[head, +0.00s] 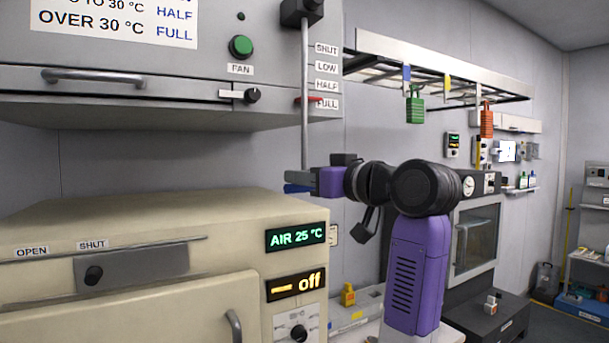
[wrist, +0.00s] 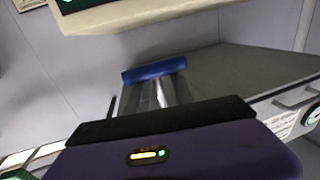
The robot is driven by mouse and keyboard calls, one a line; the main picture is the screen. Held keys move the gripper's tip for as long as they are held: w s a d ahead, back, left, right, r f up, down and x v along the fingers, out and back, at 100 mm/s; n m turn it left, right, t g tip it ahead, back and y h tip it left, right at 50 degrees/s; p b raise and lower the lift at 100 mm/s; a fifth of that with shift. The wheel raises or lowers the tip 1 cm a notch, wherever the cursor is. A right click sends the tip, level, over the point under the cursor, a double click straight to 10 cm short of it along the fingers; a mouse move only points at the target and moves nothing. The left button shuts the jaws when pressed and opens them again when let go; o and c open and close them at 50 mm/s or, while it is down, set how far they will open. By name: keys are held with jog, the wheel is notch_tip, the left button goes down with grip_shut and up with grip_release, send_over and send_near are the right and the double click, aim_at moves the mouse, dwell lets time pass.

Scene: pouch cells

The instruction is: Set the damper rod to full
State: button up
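The damper rod (head: 304,125) hangs upright from a black block on the grey hood. Its red pointer (head: 308,99) is beside the FULL label (head: 327,104), level with its upper part, below HALF. A blue handle (head: 297,188) is at the rod's lower end, low above the cream oven. The handle (wrist: 155,75) shows as a blue bar in the wrist view, just beyond my gripper's dark edge. My purple gripper (head: 312,181) is at the handle, pointing left. The fingertips are mostly hidden, so I cannot tell whether they grip the handle.
The cream oven (head: 130,225) stands below, its displays reading AIR 25 °C and off. The hood (head: 200,95) has a green fan button (head: 240,46) and a front handle.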

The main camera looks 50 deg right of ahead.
jog(key=shift+d, duration=0.15)
jog(key=s+b, duration=0.2)
jog(key=s, duration=0.5)
jog(key=shift+s+a, duration=0.4)
